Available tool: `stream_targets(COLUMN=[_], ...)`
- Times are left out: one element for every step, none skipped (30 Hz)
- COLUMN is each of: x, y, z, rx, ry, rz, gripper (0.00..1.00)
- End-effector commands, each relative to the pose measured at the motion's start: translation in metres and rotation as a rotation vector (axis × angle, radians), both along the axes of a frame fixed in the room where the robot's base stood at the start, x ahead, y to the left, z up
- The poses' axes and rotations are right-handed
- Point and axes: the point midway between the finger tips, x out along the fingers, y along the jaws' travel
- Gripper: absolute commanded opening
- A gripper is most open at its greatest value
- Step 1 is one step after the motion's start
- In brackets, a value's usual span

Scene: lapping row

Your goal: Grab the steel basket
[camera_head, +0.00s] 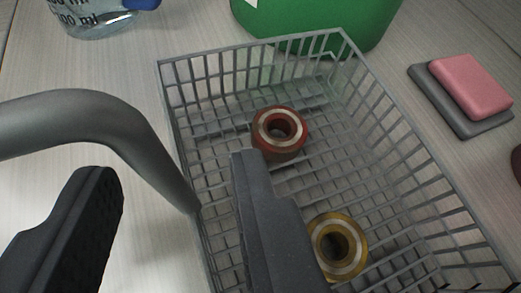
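The steel basket (388,112) is a grey wire mesh box standing on the pale table. A thick grey tubular handle (95,108) curves in from the left edge down to the basket's left wall. My gripper (172,167) is open, its two dark fingers wide apart. The left finger is outside the basket, below the handle's curve in the picture. The right finger overlaps the basket's inside. The lower end of the handle and the basket's left wall show between the fingers. I cannot tell whether either finger touches the basket. The basket's near part is cut off or hidden.
In the basket lie a red ring-shaped part (280,131) and a yellow one (338,246), partly hidden by my right finger. A green container (310,22) stands behind the basket. A clear marked vessel (95,20) is at the back left. A pink block (468,84) lies on a grey pad (437,96) at right.

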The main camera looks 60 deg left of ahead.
Motion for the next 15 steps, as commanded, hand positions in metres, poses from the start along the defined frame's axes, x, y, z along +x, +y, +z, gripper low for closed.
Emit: stream_targets(x=[0.001,0.002,0.003,0.004,0.005,0.005,0.006,0.006,0.006,0.006,0.006,0.006,0.006,0.006,0.006], y=[0.007,0.010,0.015,0.017,0.019,0.020,0.020,0.021,0.020,0.020,0.020,0.020,0.020,0.020,0.020], z=[-0.007,-0.010,-0.012,-0.013,-0.014,-0.014,-0.014,-0.014,-0.014,-0.013,-0.013,-0.013,-0.013,-0.013,-0.013], rx=[0.001,0.000,-0.001,-0.001,-0.001,-0.001,-0.001,-0.001,-0.001,-0.001,-0.001,-0.001,-0.001,-0.001,0.000], ry=[0.003,0.004,0.005,0.005,0.004,0.004,0.003,0.003,0.003,0.003,0.002,0.002,0.002,0.002,0.002], rz=[0.001,0.000,0.000,0.000,-0.001,-0.001,-0.001,-0.001,-0.001,-0.002,-0.001,-0.001,-0.001,-0.001,-0.001], gripper=[0.35,0.35,0.35,0.35,0.35,0.35,0.35,0.35,0.35,0.35,0.35,0.35,0.27,0.18,0.07])
